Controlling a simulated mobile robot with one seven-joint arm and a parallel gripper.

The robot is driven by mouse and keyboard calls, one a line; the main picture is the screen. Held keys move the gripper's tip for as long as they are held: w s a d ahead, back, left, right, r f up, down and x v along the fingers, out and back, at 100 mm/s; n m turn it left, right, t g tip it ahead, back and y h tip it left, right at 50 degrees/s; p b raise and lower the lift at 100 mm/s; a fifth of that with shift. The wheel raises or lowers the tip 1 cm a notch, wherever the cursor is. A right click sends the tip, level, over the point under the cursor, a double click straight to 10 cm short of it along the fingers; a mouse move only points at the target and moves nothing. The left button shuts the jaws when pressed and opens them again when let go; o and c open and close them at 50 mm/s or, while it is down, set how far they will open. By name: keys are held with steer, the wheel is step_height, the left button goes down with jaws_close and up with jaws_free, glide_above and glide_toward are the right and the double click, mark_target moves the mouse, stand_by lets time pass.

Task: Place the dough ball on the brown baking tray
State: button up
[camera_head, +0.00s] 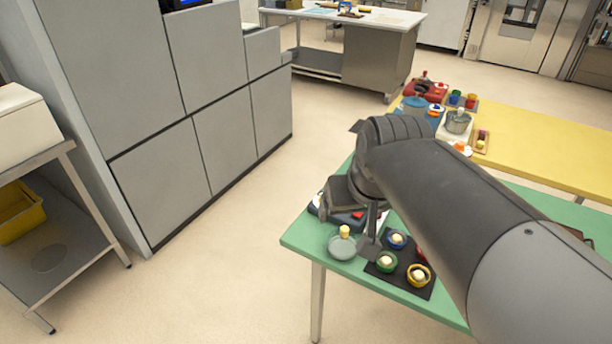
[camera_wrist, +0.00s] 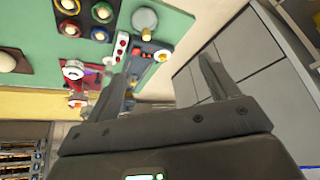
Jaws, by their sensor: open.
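My gripper (camera_head: 350,216) hangs over the front left corner of the green table, with its jaws open. In the wrist view my gripper (camera_wrist: 168,66) has its two fingers wide apart with nothing held between them. Small pale balls that look like dough sit in coloured bowls, among them a green bowl (camera_head: 387,262), a yellow bowl (camera_head: 419,275) and a blue bowl (camera_head: 396,240). A dark brown tray (camera_wrist: 26,66) with large pale round pieces shows at the left edge of the wrist view; my arm mostly hides that area in the head view.
The bowls stand on a black mat (camera_head: 385,276). A grey plate (camera_head: 342,250) with a yellow-topped piece is at the corner of the green table (camera_head: 303,237). A yellow table (camera_head: 540,150) with pots and toys stands behind. Grey cabinets (camera_head: 215,90) stand left across open floor.

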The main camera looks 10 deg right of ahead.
steer(key=s+a+f+n, duration=0.1)
steer(key=s+a+f, duration=0.1)
steer(key=s+a, duration=0.1)
steer(key=shift+s+a+f, duration=0.2)
steer(key=shift+s+a, duration=0.05)
steer(key=shift+s, duration=0.55)
stand_by(0.6)
